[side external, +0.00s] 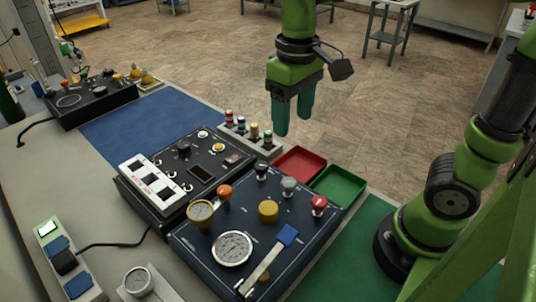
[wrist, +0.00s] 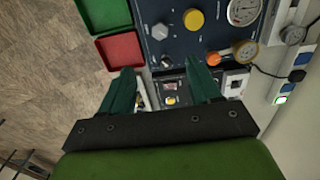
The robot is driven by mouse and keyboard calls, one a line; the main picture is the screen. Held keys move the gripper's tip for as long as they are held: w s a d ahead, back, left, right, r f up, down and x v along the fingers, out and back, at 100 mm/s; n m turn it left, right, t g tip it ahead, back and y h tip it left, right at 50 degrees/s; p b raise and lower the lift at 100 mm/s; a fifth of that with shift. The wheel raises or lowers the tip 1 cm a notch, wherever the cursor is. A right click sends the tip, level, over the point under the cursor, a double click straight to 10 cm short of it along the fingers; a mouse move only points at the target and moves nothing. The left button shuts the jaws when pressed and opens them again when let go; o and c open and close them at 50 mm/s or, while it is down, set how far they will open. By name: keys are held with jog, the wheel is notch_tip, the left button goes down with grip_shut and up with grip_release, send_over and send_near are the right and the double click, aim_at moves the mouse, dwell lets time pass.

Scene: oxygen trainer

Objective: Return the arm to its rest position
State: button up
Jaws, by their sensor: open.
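My gripper (side external: 293,118) hangs in the upper middle of the side view, above and behind the panels, with its teal fingers pointing down. In the wrist view my gripper (wrist: 163,88) shows two fingers spread apart with nothing held between them. The oxygen trainer's dark blue panel (side external: 300,225) lies below it on the bench, with gauges, a yellow knob (side external: 268,211), a red knob (side external: 319,204) and a blue-ended lever (side external: 268,261). The fingers touch nothing that I can see.
A red tray (side external: 300,163) and a green tray (side external: 338,186) sit at the bench edge beside the panel. A black control box (side external: 185,172) stands left of the panel. Several small coloured-top fittings (side external: 241,125) stand behind it. A blue mat (side external: 150,123) is clear.

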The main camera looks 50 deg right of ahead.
jog(key=shift+r, duration=0.35)
jog(key=s+d+f+m+t+y, duration=0.1)
jog(key=s+d+m+t+y, duration=0.1)
jog(key=s+d+m+t, duration=0.2)
jog(key=d+t, duration=0.1)
jog(key=t, duration=0.2)
jog(key=shift+s+d, duration=0.2)
jog(key=shift+d, duration=0.05)
jog(key=shift+f, duration=0.1)
dwell(1.5)
